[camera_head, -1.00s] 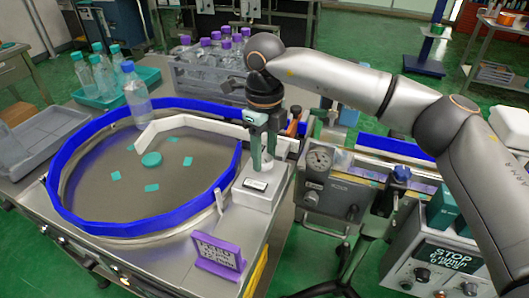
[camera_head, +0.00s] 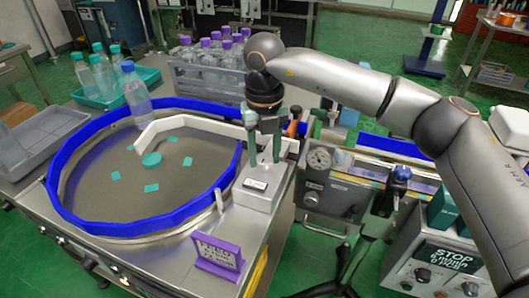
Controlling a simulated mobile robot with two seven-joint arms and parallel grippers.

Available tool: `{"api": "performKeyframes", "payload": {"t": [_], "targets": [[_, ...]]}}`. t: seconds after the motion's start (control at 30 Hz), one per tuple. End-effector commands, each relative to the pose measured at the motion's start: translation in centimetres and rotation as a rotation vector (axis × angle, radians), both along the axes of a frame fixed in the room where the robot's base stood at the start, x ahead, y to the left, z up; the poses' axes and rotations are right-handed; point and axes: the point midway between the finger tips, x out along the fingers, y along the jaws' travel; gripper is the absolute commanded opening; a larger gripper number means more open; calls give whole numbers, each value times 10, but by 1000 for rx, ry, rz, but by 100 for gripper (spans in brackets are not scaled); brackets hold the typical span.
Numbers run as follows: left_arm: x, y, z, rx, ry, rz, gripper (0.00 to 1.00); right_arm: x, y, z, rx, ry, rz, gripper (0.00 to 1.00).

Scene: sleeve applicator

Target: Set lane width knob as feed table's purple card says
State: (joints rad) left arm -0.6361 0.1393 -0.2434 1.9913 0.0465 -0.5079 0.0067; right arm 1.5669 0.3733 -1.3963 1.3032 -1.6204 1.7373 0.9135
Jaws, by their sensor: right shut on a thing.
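The purple card (camera_head: 217,257) stands at the front right corner of the feed table (camera_head: 150,262); its lettering is too small to read fully. A pale box with a label (camera_head: 256,185) sits at the table's right side by the end of the white guide rail (camera_head: 190,123). My right gripper (camera_head: 264,163) points down over this box, its two fingers side by side and shut on the lane width knob at the box's top. The fingers mostly hide the knob, so its setting cannot be read. My left gripper is not in view.
A rack of purple-capped bottles (camera_head: 205,70) stands behind. A machine with a gauge (camera_head: 320,158) is close on the right.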

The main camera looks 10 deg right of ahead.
Motion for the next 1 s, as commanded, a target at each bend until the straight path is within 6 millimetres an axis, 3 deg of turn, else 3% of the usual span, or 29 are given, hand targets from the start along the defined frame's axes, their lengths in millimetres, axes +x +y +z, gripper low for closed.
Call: {"api": "performKeyframes", "payload": {"t": [0.5,0.53,0.77,1.0], "targets": [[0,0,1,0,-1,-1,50,1,0,2,1,-3,-19,0],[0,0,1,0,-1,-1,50,1,0,2,1,-3,-19,50],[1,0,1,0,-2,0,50,0,0,1,1,-2,-18,76],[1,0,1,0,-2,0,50,0,0,1,0,-1,-17,76]]}}
